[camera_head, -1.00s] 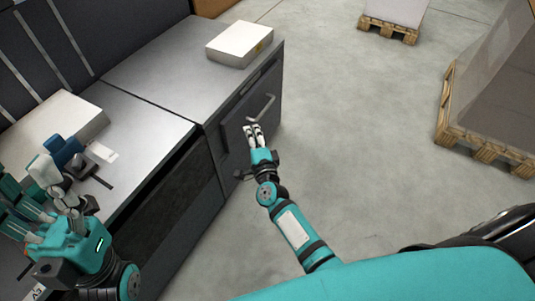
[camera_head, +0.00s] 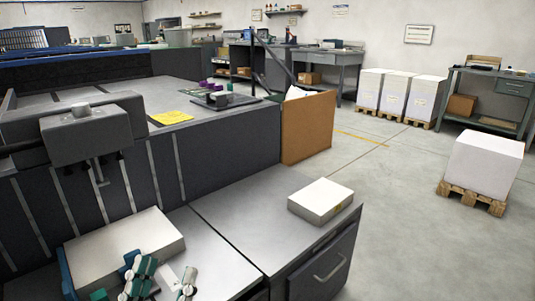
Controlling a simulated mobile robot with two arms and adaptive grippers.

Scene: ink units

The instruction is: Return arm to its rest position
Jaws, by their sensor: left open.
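My left gripper (camera_head: 187,281) shows small at the bottom edge of the head view, over the metal worktop (camera_head: 213,262). Its light fingers are apart, with nothing visible between them. The rest of that arm is cut off by the frame. Small teal and white parts (camera_head: 144,267), perhaps ink units, are just left of it, along with a blue part (camera_head: 130,258). They are too small and crowded to tell apart. My right gripper and arm are out of view.
A flat white box (camera_head: 125,248) lies behind the parts. Another white box (camera_head: 320,201) sits on the right cabinet top. A grey machine head (camera_head: 90,130) juts out at left. A cardboard box (camera_head: 307,127) stands behind the cabinet. The floor at right is open up to a loaded pallet (camera_head: 484,165).

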